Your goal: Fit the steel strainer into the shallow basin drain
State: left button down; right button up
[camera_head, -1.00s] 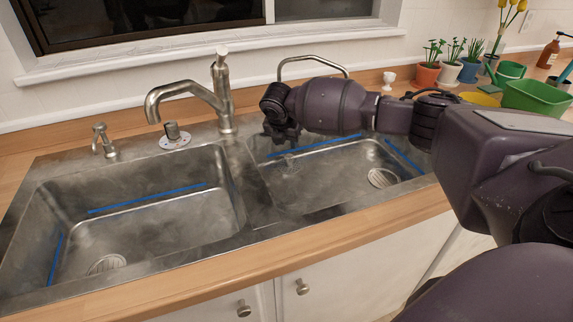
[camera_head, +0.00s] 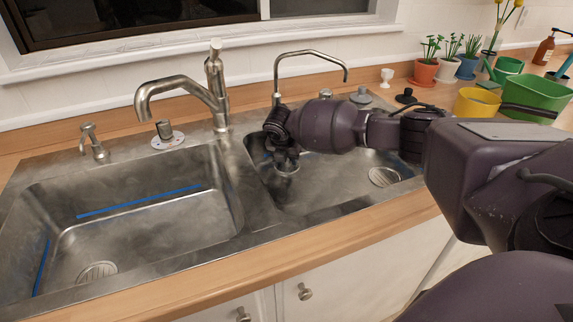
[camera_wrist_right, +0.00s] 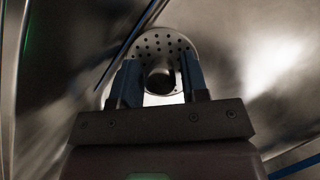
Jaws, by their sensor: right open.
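The steel strainer (camera_head: 288,169) lies in the right, shallower-looking basin (camera_head: 335,186), near its left side. It is partly hidden by my right gripper (camera_head: 284,152). In the right wrist view its perforated disc (camera_wrist_right: 162,42) shows beyond the fingers, with its central knob (camera_wrist_right: 159,79) between them. My right gripper (camera_wrist_right: 160,80) is open, its two fingers on either side of the knob with some gap. A slotted round drain (camera_head: 383,177) is on the right part of the same basin floor, apart from the strainer. My left gripper is not in view.
A deeper left basin (camera_head: 140,235) has its own drain (camera_head: 97,272). A tall faucet (camera_head: 215,90) and a thin curved tap (camera_head: 310,56) stand behind the sink. Pots and a green tub (camera_head: 535,95) stand at the back right.

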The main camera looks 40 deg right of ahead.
jog(key=shift+r, duration=0.1)
grip_shut()
